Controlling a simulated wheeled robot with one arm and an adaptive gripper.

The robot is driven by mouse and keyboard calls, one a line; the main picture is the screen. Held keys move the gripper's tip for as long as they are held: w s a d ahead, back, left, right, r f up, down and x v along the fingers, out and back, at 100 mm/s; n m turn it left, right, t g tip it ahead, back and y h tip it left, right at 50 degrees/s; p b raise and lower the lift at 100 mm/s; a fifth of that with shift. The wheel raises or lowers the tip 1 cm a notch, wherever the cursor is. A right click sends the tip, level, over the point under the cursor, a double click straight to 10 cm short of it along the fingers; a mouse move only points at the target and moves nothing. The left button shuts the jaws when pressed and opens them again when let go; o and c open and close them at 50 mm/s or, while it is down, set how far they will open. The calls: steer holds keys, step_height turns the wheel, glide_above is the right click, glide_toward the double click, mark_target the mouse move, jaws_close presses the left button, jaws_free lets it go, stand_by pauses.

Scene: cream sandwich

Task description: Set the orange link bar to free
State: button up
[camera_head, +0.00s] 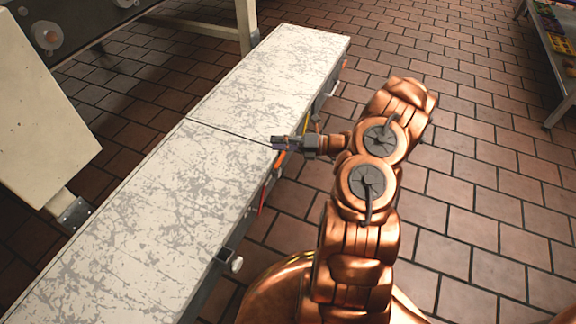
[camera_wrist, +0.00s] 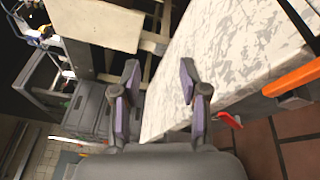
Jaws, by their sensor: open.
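An orange bar (camera_wrist: 292,77) shows at the right of the wrist view, on the side of the white mottled counter (camera_wrist: 225,45). In the head view a small orange part (camera_head: 280,159) shows at the counter's right side, just below my gripper (camera_head: 279,143). My gripper (camera_wrist: 160,85) is open and empty in the wrist view, its two purple-padded fingers apart. The orange bar lies to the right of the fingers, outside them. Which setting the bar is in, I cannot tell.
A small red part (camera_wrist: 230,120) sticks out below the counter edge, right of my fingers. A pale knob (camera_head: 237,264) is on the counter's near side. A cream machine panel (camera_head: 40,120) stands at left. Tiled floor is clear at right, up to a table (camera_head: 553,60).

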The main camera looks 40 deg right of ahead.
mark_target(284, 156)
steer(key=s+d+f+m+t+h+b, duration=0.1)
steer(key=d+f+m+t+h+b, duration=0.1)
steer(key=d+f+m, duration=0.4)
steer(key=s+d+f+m+t+h+b, duration=0.2)
steer(key=d+f, duration=0.2)
steer(key=f, duration=0.5)
steer(key=shift+b+x, duration=1.6)
steer(key=shift+x, duration=2.45)
steer(key=shift+r, duration=0.2)
steer(key=shift+s, duration=0.1)
jaws_close()
